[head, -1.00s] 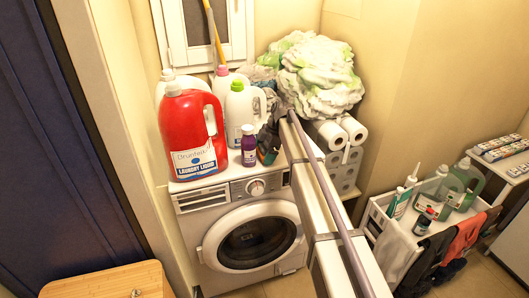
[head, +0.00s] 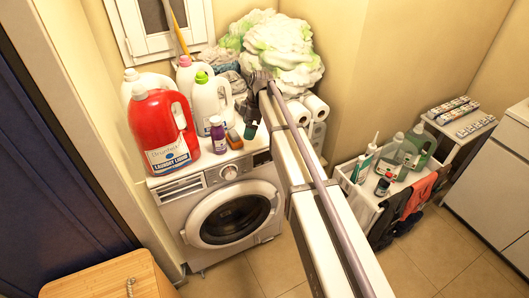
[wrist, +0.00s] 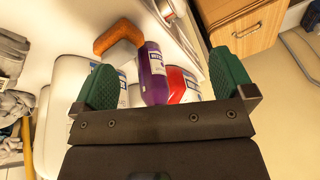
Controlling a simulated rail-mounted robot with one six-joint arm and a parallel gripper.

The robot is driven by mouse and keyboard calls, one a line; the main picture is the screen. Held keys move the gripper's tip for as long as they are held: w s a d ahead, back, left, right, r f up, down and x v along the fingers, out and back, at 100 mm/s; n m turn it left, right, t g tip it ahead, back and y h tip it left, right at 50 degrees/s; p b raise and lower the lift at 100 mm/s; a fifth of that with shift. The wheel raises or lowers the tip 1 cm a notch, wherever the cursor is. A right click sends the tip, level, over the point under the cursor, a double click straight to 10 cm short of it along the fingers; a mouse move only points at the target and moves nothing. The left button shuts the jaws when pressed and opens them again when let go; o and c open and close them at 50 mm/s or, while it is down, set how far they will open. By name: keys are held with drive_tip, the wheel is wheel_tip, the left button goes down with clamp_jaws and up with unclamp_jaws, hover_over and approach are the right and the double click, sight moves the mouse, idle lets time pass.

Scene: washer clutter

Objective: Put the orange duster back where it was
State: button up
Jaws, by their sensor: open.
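The orange duster (head: 234,138), a small angled orange-brown piece, rests on the washing machine's top (head: 182,180) near its front edge, just right of a purple bottle (head: 217,138). In the wrist view the duster (wrist: 118,38) lies apart from my fingers, beyond them toward the top left. My gripper (wrist: 162,82) is open, its two green fingers spread with nothing held between them. The purple bottle (wrist: 152,72) shows beyond the gap. In the head view my gripper (head: 251,128) is right of the duster, partly hidden by my arm.
A red laundry bottle (head: 165,135) and white bottles (head: 207,105) crowd the washer's left and back. A big green-white bundle (head: 283,55) and paper rolls (head: 317,108) stand at right. A bottle-filled rack (head: 370,185) is farther right. Free top space near the duster is narrow.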

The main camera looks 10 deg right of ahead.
drive_tip(key=s+d+m+h, duration=0.1)
drive_tip(key=s+m, duration=0.7)
drive_tip(key=s, duration=0.7)
drive_tip(key=s+d+m+h, duration=0.2)
drive_tip(key=s+m, duration=0.6)
drive_tip(key=s, duration=0.7)
drive_tip(key=shift+s+d+f+t, duration=0.2)
drive_tip(key=shift+d+f+t, duration=0.1)
drive_tip(key=shift+t, duration=0.1)
